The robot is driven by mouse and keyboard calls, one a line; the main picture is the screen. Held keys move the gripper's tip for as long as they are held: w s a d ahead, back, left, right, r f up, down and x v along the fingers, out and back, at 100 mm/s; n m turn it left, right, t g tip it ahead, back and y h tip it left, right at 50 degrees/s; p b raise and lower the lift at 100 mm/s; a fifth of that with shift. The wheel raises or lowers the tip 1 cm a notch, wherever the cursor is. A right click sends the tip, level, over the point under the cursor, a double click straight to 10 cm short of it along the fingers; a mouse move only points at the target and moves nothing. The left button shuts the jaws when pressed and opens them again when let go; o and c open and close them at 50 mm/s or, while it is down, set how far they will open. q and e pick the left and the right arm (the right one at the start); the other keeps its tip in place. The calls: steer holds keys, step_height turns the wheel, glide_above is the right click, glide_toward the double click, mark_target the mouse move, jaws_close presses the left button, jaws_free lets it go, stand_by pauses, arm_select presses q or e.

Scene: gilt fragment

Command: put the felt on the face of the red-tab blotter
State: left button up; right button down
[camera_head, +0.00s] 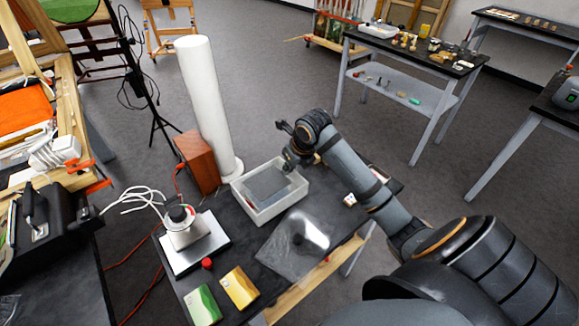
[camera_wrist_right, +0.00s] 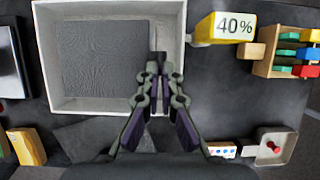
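A dark grey square sheet that looks like the felt (camera_head: 267,184) lies in a white open-topped tray (camera_head: 240,197) on the black bench. In the right wrist view the same felt (camera_wrist_right: 100,60) covers most of the floor of the tray (camera_wrist_right: 45,60), with a wrinkled surface. My right gripper (camera_head: 291,158) is over the tray's back right part. I cannot pick out a red-tab blotter for certain. My left gripper is not in view.
A tall white cylinder (camera_head: 208,105) and a brown wooden box (camera_head: 197,162) stand behind the tray. A scale (camera_head: 194,245) is to its left. Yellow (camera_head: 239,287) and green (camera_head: 202,305) blocks lie in front. A yellow "40%" container (camera_wrist_right: 222,28) is right of the tray.

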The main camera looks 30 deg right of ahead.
step_height(320, 180, down, 4)
steer(key=b, duration=0.2)
steer(key=shift+d+r+b, duration=0.1)
steer(key=shift+b, duration=0.25)
steer(key=shift+f+b, duration=0.4)
steer(key=shift+f+b, duration=0.4)
steer(key=shift+f, duration=0.05)
steer(key=c, duration=1.4)
jaws_free()
steer(key=shift+r, duration=0.1)
steer(key=shift+c, duration=0.2)
